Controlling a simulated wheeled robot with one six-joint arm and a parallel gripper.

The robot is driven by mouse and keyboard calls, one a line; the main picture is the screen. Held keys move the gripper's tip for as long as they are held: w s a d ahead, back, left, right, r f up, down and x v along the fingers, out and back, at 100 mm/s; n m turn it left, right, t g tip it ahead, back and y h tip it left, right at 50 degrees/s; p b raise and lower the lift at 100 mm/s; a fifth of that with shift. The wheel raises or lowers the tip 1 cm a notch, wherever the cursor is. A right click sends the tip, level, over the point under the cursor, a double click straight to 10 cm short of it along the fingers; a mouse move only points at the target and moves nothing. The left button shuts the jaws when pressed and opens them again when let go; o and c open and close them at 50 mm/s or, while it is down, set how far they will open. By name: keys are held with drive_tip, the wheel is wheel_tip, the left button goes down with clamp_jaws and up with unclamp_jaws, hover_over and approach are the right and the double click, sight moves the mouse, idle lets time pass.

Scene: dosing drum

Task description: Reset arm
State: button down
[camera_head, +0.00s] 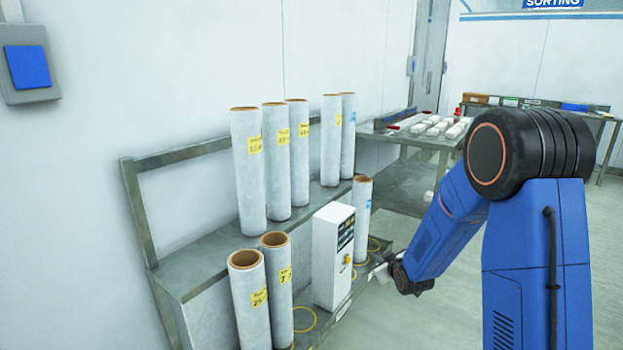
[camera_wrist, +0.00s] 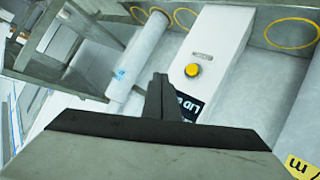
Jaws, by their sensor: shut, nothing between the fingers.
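My blue arm reaches down from the right in the head view, and my gripper (camera_head: 383,272) hangs just right of the shelf's front edge. In the wrist view my gripper (camera_wrist: 158,82) is shut, its dark fingers together and empty. A white control box (camera_head: 333,256) with a dark label and a yellow button stands on the lower shelf, left of my gripper. In the wrist view the box (camera_wrist: 217,60) lies just beyond the fingertips. I cannot tell whether they touch it.
Several white tubes with yellow labels (camera_head: 250,170) stand on the grey two-level rack (camera_head: 195,268). One tube (camera_wrist: 139,58) is close left of the fingers in the wrist view. Yellow rings mark spots on the lower shelf. A table with white items (camera_head: 408,140) stands behind. The floor on the right is clear.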

drive_tip(key=s+d+r+m+g+h, duration=0.1)
drive_tip(key=s+d+r+m+g, duration=0.1)
drive_tip(key=s+r, duration=0.65)
drive_tip(key=s+d+r+m+g+h, duration=0.15)
drive_tip(key=s+r, duration=0.35)
drive_tip(key=s, duration=0.6)
drive_tip(key=s+r+m+g, duration=0.1)
drive_tip(key=s+r+g, duration=0.1)
drive_tip(key=s, duration=1.3)
drive_tip(key=s+r+m+g, duration=0.1)
drive_tip(key=s+m+g, duration=0.1)
drive_tip(key=s, duration=1.3)
drive_tip(key=shift+s+d+r+y, duration=0.25)
drive_tip(key=shift+s+r+y, duration=0.1)
drive_tip(key=shift+y, duration=0.1)
drive_tip(key=shift+g, duration=0.25)
